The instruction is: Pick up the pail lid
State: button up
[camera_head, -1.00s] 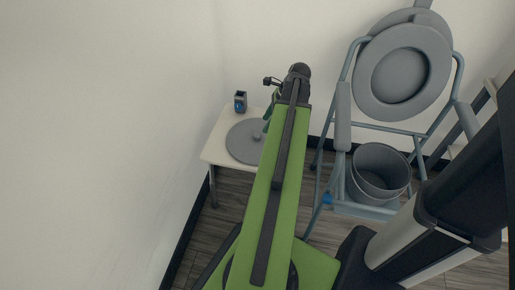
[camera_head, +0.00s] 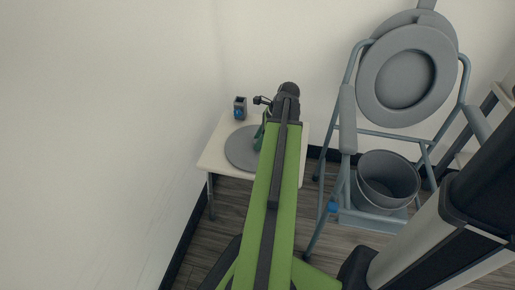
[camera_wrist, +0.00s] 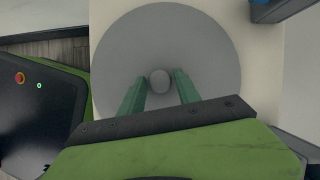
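The pail lid is a flat grey disc (camera_head: 240,149) lying on a small white table in the head view, partly hidden by my arm. In the wrist view the lid (camera_wrist: 165,30) fills the middle, with a small round knob (camera_wrist: 159,80) at its centre. My gripper (camera_wrist: 158,80) is open, its two green fingers apart on either side of the knob. I cannot tell whether the fingertips are lower than the knob's top. In the head view my gripper (camera_head: 262,128) shows only partly beside my arm, over the lid.
The white table (camera_head: 213,158) stands against the wall. A dark cup with a blue mark (camera_head: 240,108) is behind the lid. To the right is a grey commode chair (camera_head: 348,110) with a raised seat and a grey pail (camera_head: 388,180) in it.

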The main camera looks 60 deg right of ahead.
grip_shut()
jog(key=shift+r, duration=0.1)
